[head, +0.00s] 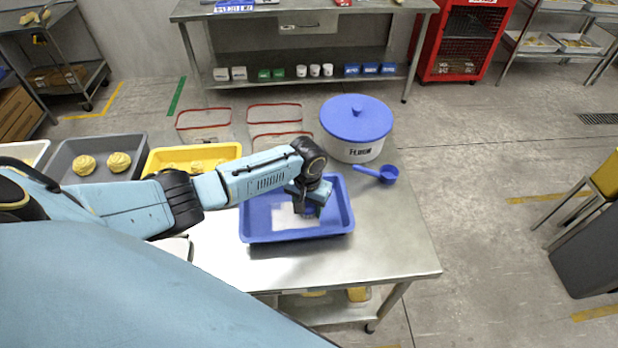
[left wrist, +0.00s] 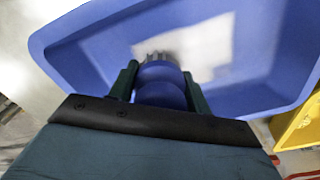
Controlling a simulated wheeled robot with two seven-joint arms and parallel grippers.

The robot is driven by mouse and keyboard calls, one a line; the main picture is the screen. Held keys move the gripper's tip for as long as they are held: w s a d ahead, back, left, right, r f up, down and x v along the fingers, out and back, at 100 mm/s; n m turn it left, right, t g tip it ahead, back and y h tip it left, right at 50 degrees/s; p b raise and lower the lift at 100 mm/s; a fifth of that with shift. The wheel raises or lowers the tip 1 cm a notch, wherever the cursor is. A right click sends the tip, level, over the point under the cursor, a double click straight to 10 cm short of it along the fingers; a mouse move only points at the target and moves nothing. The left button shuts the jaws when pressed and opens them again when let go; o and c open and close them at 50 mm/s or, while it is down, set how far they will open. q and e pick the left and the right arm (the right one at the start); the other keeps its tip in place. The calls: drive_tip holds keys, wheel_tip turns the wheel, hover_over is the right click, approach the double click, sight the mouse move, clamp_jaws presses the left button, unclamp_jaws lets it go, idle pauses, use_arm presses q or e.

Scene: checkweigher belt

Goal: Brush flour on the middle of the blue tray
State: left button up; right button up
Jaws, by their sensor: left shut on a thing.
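The blue tray (head: 257,229) lies on the steel table, and it fills much of the left wrist view (left wrist: 90,47). A white patch of flour (head: 285,217) covers part of the tray's middle; it also shows in the left wrist view (left wrist: 205,45). My left gripper (head: 308,206) is over the tray, pointing down. It is shut on a blue-handled brush (left wrist: 160,88). The brush's pale bristles are at the edge of the white patch; I cannot tell whether they press on the tray floor. My right gripper is not in view.
A white flour tub with a blue lid (head: 357,119) stands behind the tray. A blue scoop (head: 378,173) lies right of it. A yellow tray (head: 192,158) and a grey tray with dough pieces (head: 102,158) are at the left. The table's right front is clear.

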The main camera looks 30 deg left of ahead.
use_arm(q)
drive_tip(key=shift+s+r+p, duration=0.25)
drive_tip(key=shift+r+p, duration=0.45)
drive_tip(key=shift+r, duration=0.2)
drive_tip(key=shift+w+r+p, duration=0.15)
drive_tip(key=shift+r+p, duration=0.8)
drive_tip(key=shift+p, duration=0.2)
drive_tip(key=shift+r, duration=0.65)
drive_tip(key=shift+r+p, duration=0.4)
drive_tip(key=shift+r, duration=0.05)
